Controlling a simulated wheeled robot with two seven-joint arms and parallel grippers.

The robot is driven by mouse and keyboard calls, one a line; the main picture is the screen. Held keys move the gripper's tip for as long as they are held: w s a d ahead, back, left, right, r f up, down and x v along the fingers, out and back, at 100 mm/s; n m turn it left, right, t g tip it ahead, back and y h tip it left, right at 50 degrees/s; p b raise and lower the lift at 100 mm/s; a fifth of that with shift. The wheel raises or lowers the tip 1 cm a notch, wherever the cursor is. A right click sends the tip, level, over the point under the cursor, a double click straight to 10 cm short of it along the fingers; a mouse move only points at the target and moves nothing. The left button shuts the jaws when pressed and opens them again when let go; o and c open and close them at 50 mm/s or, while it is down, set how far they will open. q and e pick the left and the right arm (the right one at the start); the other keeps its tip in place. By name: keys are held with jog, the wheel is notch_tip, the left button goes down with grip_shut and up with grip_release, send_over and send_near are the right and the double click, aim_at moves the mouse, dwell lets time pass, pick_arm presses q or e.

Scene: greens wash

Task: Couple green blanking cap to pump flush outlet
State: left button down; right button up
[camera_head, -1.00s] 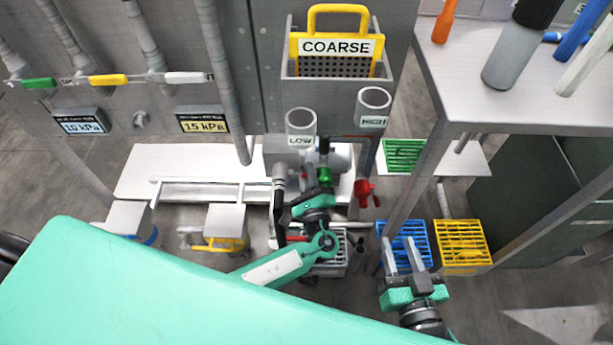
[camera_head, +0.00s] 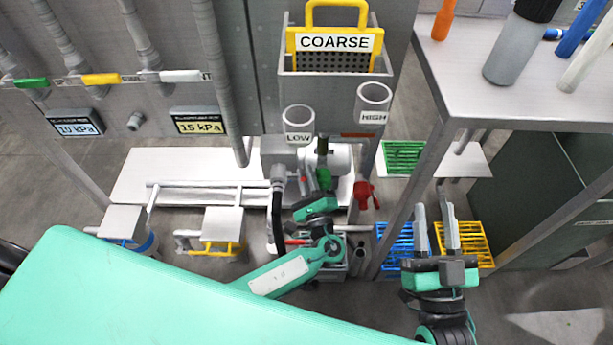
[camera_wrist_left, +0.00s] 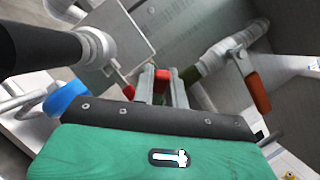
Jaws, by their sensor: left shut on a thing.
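My left gripper (camera_head: 314,180) reaches in under the pump (camera_head: 341,157). In the left wrist view its fingers (camera_wrist_left: 162,88) are closed about a small red piece (camera_wrist_left: 161,76). A green piece (camera_head: 324,177), which looks like the cap, shows close beside the fingers at the pump's underside. It also shows just right of the fingers in the left wrist view (camera_wrist_left: 192,72). I cannot tell whether it touches the gripper or sits on the outlet. The flush outlet itself is not clearly visible. My right gripper (camera_head: 434,228) is open and empty, low at the right.
A red valve handle (camera_head: 365,194) hangs right of my left gripper. A dark hose (camera_head: 277,214) stands on its left. The LOW cup (camera_head: 298,123) and HIGH cup (camera_head: 372,104) are above. A table (camera_head: 483,100) stands right, with blue and yellow crates (camera_head: 476,238) below.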

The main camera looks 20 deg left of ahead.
pick_arm(q)
jog(key=c, duration=1.7)
grip_release()
